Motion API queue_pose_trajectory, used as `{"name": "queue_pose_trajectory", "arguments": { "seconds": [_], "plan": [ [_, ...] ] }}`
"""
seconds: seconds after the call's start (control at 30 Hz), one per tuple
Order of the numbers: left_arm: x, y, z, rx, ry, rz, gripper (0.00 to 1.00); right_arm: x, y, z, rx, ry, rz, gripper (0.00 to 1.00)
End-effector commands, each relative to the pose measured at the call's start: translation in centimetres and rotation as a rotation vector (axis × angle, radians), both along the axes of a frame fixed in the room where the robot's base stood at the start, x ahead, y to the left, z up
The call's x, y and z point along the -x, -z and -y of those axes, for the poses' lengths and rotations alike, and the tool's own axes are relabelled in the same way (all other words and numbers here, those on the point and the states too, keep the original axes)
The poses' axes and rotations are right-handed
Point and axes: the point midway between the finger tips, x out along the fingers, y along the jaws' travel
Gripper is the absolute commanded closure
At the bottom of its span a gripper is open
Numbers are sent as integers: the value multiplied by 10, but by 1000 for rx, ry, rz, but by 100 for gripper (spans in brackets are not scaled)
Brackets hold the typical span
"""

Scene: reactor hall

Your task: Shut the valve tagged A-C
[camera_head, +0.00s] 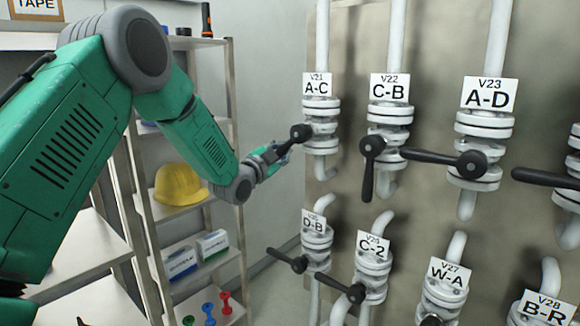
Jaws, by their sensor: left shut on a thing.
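The valve tagged A-C (321,140) is a white flanged valve on a vertical white pipe, at the upper left of the valve panel. Its black hub (301,132) faces me, and its lever runs left and slightly down from the hub. My left gripper (276,151) is shut on this lever at the left of the valve. The fingers hide most of the lever. The A-C tag (317,87) sits above the valve with V21 printed small. My right gripper is not in view.
Valve C-B (389,138), with its lever hanging down, is just to the right. Valve A-D (483,150) has its lever pointing left. Valve D-B (316,255) and other valves form a lower row. A shelf with a yellow helmet (180,184) stands at the left behind my arm.

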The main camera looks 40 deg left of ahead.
Motion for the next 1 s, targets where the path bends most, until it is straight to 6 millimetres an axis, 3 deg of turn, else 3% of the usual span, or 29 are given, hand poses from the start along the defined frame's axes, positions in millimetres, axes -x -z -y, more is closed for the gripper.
{"name": "queue_pose_trajectory", "arguments": {
  "seconds": [0.5, 1.0],
  "plan": [
    [-1, -32, -11, -480, 8, 46, 100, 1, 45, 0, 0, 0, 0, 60],
    [-1, -49, -11, -704, 10, 61, 100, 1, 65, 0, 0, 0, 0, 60]
  ]
}}
